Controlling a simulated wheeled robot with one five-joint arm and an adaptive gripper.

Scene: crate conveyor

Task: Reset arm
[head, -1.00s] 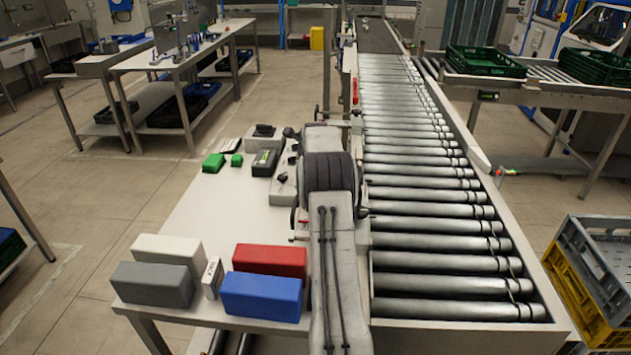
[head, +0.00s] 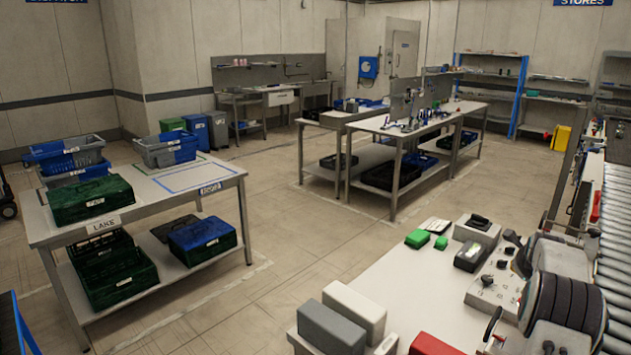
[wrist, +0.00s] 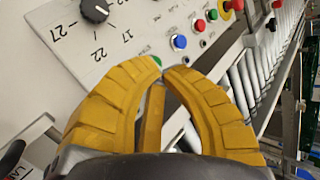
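My gripper (wrist: 162,68) shows in the wrist view as two curved yellow fingers. Their tips meet, or very nearly meet, with nothing held between them. Beyond the fingers is a pale control panel (wrist: 133,30) with a black dial (wrist: 95,9), a blue button (wrist: 179,42) and other coloured buttons. The gap between the fingertips and the panel is hard to judge. In the head view my arm is at the lower right, over the bench, and my gripper cannot be made out there.
The white bench (head: 400,290) carries grey, white and red blocks and small green items. Conveyor rollers (head: 616,215) run along the right edge. A table (head: 140,222) with crates stands at the left. Open floor lies between the tables.

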